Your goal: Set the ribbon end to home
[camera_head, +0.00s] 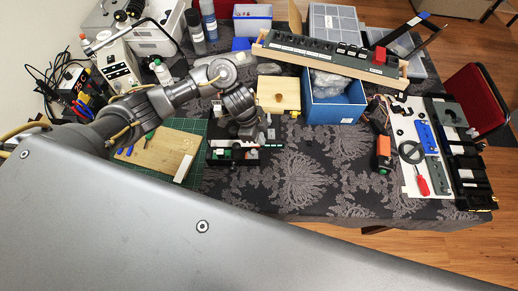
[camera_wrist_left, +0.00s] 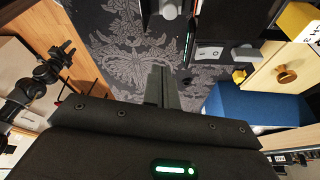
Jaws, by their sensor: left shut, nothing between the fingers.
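A small black panel unit (camera_head: 233,152) with green and white parts lies on the patterned table in the head view. In the left wrist view a dark panel edge with a white label (camera_wrist_left: 210,53) shows at the upper right. No ribbon end can be made out clearly in either view. My left gripper (camera_head: 246,133) is above the right part of the panel unit in the head view. In the left wrist view its fingers (camera_wrist_left: 161,75) are together and empty, over patterned cloth. Contact with the panel cannot be told. My right gripper is not in view.
A wooden block (camera_head: 278,94) and a blue box (camera_head: 334,108) stand behind the gripper. A long switch panel (camera_head: 320,50) lies across the back. A green mat (camera_head: 190,128) is at the left.

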